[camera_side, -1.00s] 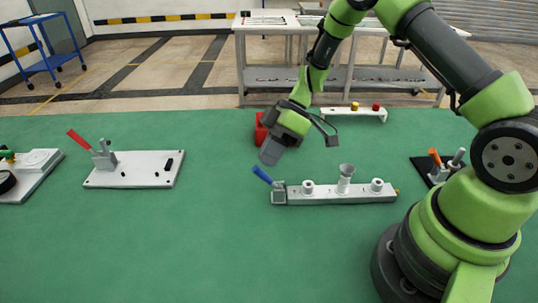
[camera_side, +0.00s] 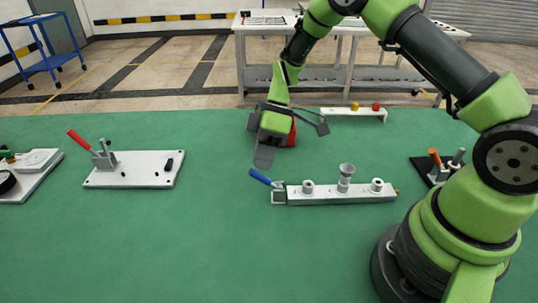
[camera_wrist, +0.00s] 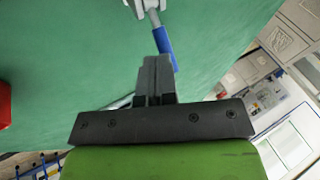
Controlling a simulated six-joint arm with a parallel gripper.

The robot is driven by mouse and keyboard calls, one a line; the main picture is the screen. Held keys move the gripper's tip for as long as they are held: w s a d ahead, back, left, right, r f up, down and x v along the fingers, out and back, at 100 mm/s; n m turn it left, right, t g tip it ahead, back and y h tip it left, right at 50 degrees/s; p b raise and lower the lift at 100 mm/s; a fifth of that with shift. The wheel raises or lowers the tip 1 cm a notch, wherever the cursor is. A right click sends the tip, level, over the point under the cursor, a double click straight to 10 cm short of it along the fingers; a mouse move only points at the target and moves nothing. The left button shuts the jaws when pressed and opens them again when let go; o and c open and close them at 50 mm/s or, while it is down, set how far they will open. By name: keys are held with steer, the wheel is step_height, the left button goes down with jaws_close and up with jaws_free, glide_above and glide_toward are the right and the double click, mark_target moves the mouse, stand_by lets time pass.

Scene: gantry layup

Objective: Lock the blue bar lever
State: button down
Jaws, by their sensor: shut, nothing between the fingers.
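The blue lever (camera_side: 260,177) sits on the left end of a light grey bar (camera_side: 340,198) on the green table. Its handle slants up and to the left from a metal clamp (camera_side: 279,193). My gripper (camera_side: 264,160) is shut and empty, pointing down just above the handle. In the wrist view, the shut fingertips (camera_wrist: 154,65) lie right beside the blue handle (camera_wrist: 166,46), overlapping its lower end in the picture. I cannot tell whether they touch it. The clamp (camera_wrist: 145,8) is at the top edge there.
A red block (camera_side: 292,136) stands behind my gripper. A white plate with a red lever (camera_side: 78,140) lies to the left, and a small rack (camera_side: 352,111) with yellow and red knobs stands behind. Bare green table lies in front of the bar.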

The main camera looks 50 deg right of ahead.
steer(key=shift+w+a+f+m+g+h, duration=0.3)
steer(key=shift+w+a+f+g+h, duration=0.3)
steer(key=shift+g+h, duration=0.35)
steer(key=shift+w+a+f, duration=0.25)
steer(key=shift+a+f, duration=0.05)
steer(key=shift+f, duration=0.15)
steer(key=shift+w+a+f, duration=0.25)
steer(key=shift+f, duration=0.2)
steer(key=shift+d, duration=0.1)
steer(key=shift+s+d+r, duration=0.2)
steer(key=shift+s+d, duration=0.25)
steer(key=shift+s, duration=0.1)
steer(key=v, duration=1)
